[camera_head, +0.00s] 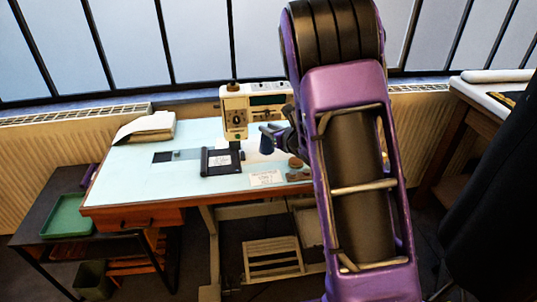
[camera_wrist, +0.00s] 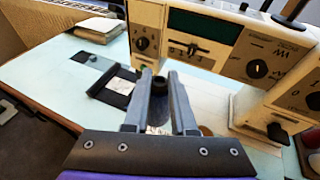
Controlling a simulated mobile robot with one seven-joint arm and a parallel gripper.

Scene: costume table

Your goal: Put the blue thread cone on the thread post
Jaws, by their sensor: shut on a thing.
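The blue thread cone (camera_head: 266,139) is held in my gripper (camera_head: 273,137), above the pale table top in front of the sewing machine (camera_head: 235,112). In the wrist view, the dark narrow end of the cone (camera_wrist: 159,88) shows between the two fingers of my gripper (camera_wrist: 159,80), which are shut on it. The machine's front panel (camera_wrist: 200,35) stands just beyond the fingertips. A dark upright post on a round base (camera_wrist: 287,18) shows on top of the machine at the upper right and may be the thread post. In the head view my arm hides that part.
The table (camera_head: 130,185) has a folded cloth stack (camera_head: 148,127), a black frame (camera_head: 222,161) and a white card (camera_head: 265,178). A low side table with a green tray (camera_head: 67,215) stands left. The machine body blocks the space ahead; the table's left part is mostly clear.

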